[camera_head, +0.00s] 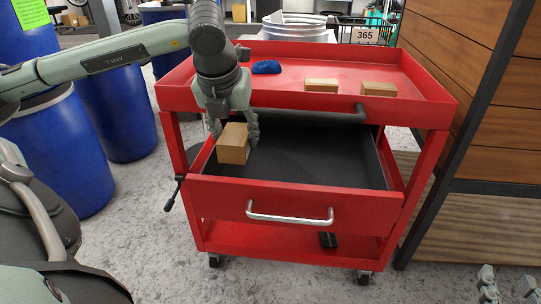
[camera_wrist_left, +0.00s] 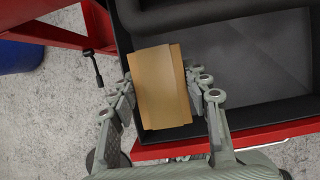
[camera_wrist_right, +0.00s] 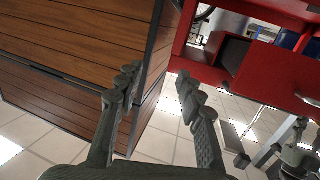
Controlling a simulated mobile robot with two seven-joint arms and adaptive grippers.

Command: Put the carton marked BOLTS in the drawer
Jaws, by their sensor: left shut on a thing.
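My left gripper (camera_head: 233,128) is shut on a brown carton (camera_head: 233,143), which also shows between its fingers in the left wrist view (camera_wrist_left: 160,88). No marking on the carton is legible. The carton is at the left end of the pulled-out drawer (camera_head: 300,160); I cannot tell whether it touches the drawer floor. The drawer has a dark lining and a red front with a silver handle, and its visible floor is otherwise bare. My right gripper (camera_wrist_right: 158,85) is open and empty, low at the right of the cart.
The red cart's top tray (camera_head: 290,85) holds a blue object (camera_head: 266,67) and two small cartons (camera_head: 321,85) (camera_head: 379,89). Blue barrels (camera_head: 118,115) stand at the left. A wood-panelled unit (camera_head: 470,60) stands close at the right.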

